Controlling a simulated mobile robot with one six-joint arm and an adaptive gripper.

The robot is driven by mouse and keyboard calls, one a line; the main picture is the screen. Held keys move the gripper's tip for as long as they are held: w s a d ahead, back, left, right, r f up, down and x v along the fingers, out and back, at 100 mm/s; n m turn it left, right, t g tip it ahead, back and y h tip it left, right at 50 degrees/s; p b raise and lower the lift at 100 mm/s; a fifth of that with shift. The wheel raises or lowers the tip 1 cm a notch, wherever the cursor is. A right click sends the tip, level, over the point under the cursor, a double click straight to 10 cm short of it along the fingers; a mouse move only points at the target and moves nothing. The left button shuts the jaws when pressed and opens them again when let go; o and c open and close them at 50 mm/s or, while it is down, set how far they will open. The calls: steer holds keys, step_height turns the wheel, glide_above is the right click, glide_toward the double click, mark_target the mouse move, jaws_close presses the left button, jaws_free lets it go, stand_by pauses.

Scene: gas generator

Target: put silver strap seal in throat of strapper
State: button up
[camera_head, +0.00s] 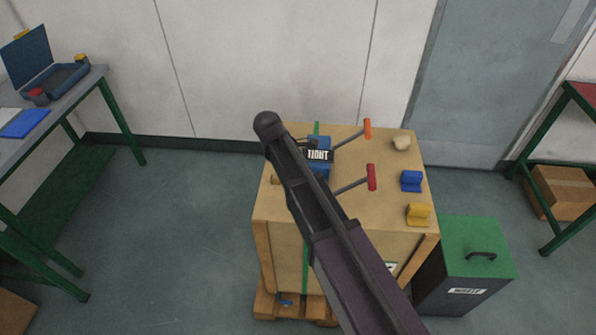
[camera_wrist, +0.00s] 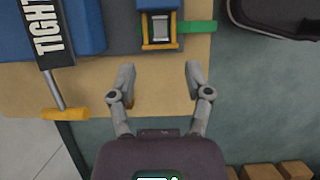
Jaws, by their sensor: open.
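The blue strapper (camera_head: 318,168) sits on top of a wooden crate, partly behind my arm in the head view. Its black "TIGHT" label (camera_wrist: 47,32) shows at the upper left of the wrist view. The silver strap seal (camera_wrist: 159,27) appears to sit inside the yellow-edged throat (camera_wrist: 159,44) of the strapper, in line with the green strap (camera_wrist: 197,27). My gripper (camera_wrist: 160,76) is open and empty, its fingers apart below the throat in the wrist view and not touching the seal. The head view hides my fingertips behind the arm.
The wooden crate (camera_head: 345,222) carries two levers with orange (camera_head: 367,128) and red (camera_head: 372,177) grips. A blue block (camera_head: 411,181), a yellow block (camera_head: 418,213) and a pale lump (camera_head: 401,143) lie at its right. A green-lidded waste bin (camera_head: 475,250) stands beside it.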

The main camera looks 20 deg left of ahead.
steer(key=shift+p+v, duration=0.9)
steer(key=shift+v, duration=0.4)
